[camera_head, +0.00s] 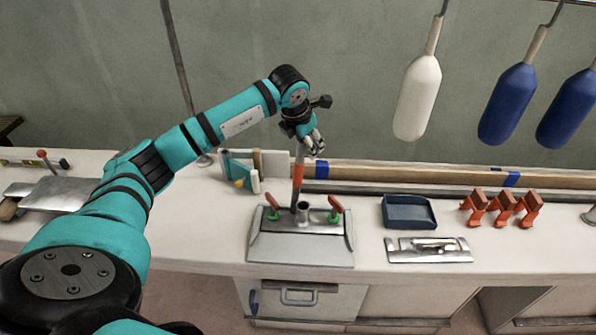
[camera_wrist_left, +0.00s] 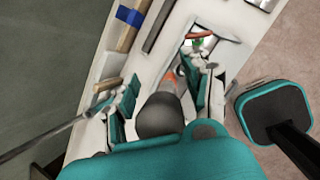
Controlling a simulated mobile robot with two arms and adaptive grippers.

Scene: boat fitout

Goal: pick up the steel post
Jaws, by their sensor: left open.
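The steel post (camera_head: 298,181) stands nearly upright on the bench in the head view, grey with an orange band. Its foot is behind or beside a short grey socket (camera_head: 303,208) on a metal plate (camera_head: 301,248); I cannot tell which. My left gripper (camera_head: 314,146) is at the post's upper end, pointing down. In the left wrist view the gripper (camera_wrist_left: 160,88) has its fingers apart, with an orange part (camera_wrist_left: 169,77) showing between them. Contact with the post cannot be made out. My right gripper is in neither view.
Two red-handled clamps (camera_head: 335,208) flank the socket. A blue tray (camera_head: 408,212), a steel trowel (camera_head: 428,250) and orange clamps (camera_head: 502,207) lie to the right. A block rack (camera_head: 241,172) stands left of the post. White and blue fenders (camera_head: 417,97) hang behind, at right.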

